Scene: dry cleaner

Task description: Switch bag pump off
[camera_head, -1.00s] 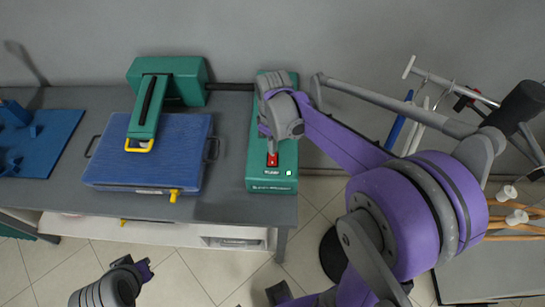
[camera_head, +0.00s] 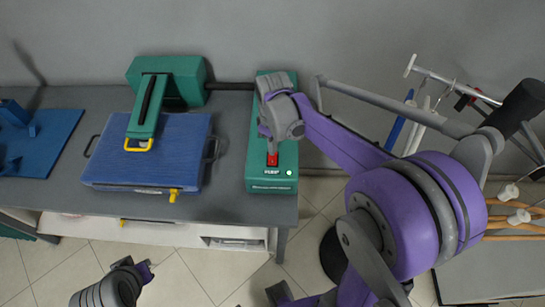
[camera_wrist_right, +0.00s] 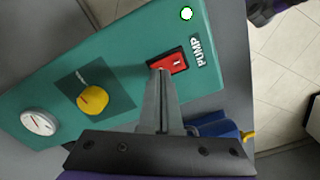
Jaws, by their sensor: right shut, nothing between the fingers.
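The bag pump is a long green box (camera_head: 285,155) on the grey bench, with a red rocker switch (camera_head: 272,160) near its front end. In the right wrist view the red switch (camera_wrist_right: 175,61) sits beside the label PUMP, and the round indicator lamp (camera_wrist_right: 186,13) looks white. My right gripper (camera_head: 268,138) is over the box, just behind the switch. In the wrist view its shut, empty fingertips (camera_wrist_right: 161,74) overlap the switch's edge; I cannot tell whether they touch. My left gripper (camera_head: 145,270) is low at the left, away from the bench, its jaws unclear.
A yellow knob (camera_wrist_right: 92,99) and a white dial gauge (camera_wrist_right: 38,122) are on the same box. A blue press (camera_head: 150,155) with a green arm stands to its left. A rack with rods (camera_head: 450,85) is at the right. Tiled floor lies in front.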

